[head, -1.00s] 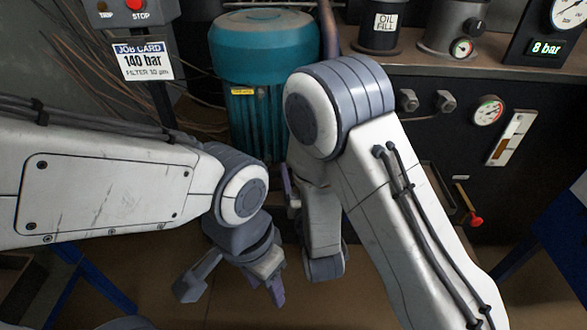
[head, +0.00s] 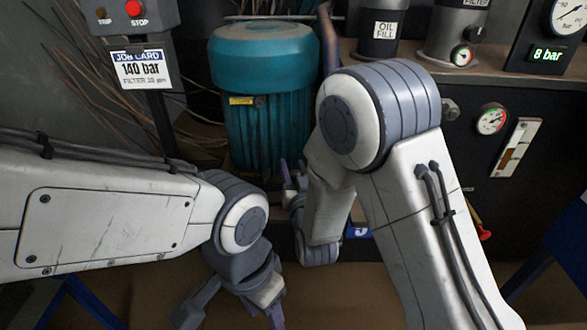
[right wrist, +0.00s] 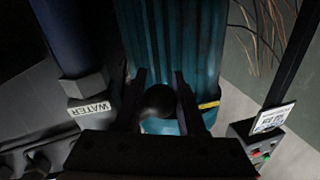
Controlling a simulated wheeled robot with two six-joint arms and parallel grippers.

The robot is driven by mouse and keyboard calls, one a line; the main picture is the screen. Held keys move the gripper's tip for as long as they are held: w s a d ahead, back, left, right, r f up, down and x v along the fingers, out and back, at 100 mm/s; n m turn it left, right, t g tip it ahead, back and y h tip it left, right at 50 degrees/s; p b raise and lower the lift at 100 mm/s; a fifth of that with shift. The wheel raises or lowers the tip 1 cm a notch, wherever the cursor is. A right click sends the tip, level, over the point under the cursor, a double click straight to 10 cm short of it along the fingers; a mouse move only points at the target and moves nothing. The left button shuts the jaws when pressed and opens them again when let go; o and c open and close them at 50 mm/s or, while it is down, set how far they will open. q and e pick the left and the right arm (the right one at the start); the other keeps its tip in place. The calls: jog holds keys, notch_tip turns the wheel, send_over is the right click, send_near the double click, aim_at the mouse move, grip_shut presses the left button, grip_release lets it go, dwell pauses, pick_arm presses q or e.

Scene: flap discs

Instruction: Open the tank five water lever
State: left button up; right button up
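My right gripper (head: 290,178) is in front of the teal ribbed motor housing, partly hidden by its own arm in the head view. In the right wrist view its two dark fingers (right wrist: 160,80) stand apart, with a dark round knob (right wrist: 158,101) between them. I cannot tell whether they touch the knob. A white WATER label (right wrist: 88,107) is left of the fingers, by a blue pipe. No tank number or whole lever shows clearly. My left gripper (head: 230,314) is low in the head view, fingers apart and empty, cut by the bottom edge.
The teal motor (head: 265,100) stands behind my right gripper. A job card (head: 143,68) reads 140 bar, below a stop box (head: 137,12). A red-ended handle (head: 483,234) is partly behind my right arm. Gauges (head: 491,119) line the dark panel at right.

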grip_shut()
dwell(1.1)
